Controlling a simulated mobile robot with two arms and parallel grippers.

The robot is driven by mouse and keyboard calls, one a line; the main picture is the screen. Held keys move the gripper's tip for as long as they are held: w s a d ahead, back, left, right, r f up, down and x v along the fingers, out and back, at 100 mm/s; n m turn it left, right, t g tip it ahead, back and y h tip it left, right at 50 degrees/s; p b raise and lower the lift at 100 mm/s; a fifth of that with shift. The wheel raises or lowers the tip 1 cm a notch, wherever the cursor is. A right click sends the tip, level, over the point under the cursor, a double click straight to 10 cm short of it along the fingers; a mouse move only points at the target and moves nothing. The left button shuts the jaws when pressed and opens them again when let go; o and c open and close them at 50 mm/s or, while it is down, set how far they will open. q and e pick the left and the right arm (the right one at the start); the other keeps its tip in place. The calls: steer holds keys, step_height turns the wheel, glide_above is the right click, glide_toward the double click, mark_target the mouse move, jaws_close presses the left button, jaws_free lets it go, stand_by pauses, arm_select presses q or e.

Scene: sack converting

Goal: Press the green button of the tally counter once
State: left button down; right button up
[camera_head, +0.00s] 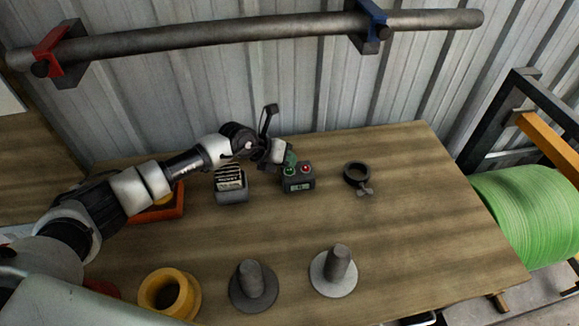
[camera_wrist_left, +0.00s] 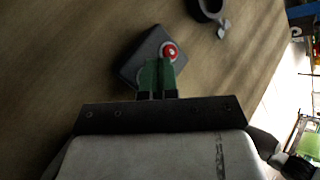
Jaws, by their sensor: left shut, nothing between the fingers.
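The tally counter (camera_head: 299,184) is a small dark grey box on the wooden table, with a lit display on its front and a red button (camera_head: 305,169) on top right. The green button (camera_head: 291,171) is on the top left, just below my fingertips. My left gripper (camera_head: 290,161) has green fingers, is shut and empty, and points down over that button; I cannot tell if it touches. In the left wrist view the fingers (camera_wrist_left: 157,77) cover the green button, while the red button (camera_wrist_left: 169,51) and part of the counter (camera_wrist_left: 135,67) show. My right gripper is not in view.
Two spindles (camera_head: 253,285) (camera_head: 338,270) and a yellow ring (camera_head: 168,293) stand at the front. A metal bar (camera_head: 240,35) runs along the wall.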

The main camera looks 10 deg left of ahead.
mark_target(288, 169)
arm_select(q)
steer(key=shift+r, duration=0.35)
step_height(288, 169, up, 5)
steer(key=p, duration=0.4)
steer(key=shift+p, duration=0.4)
stand_by(0.5)
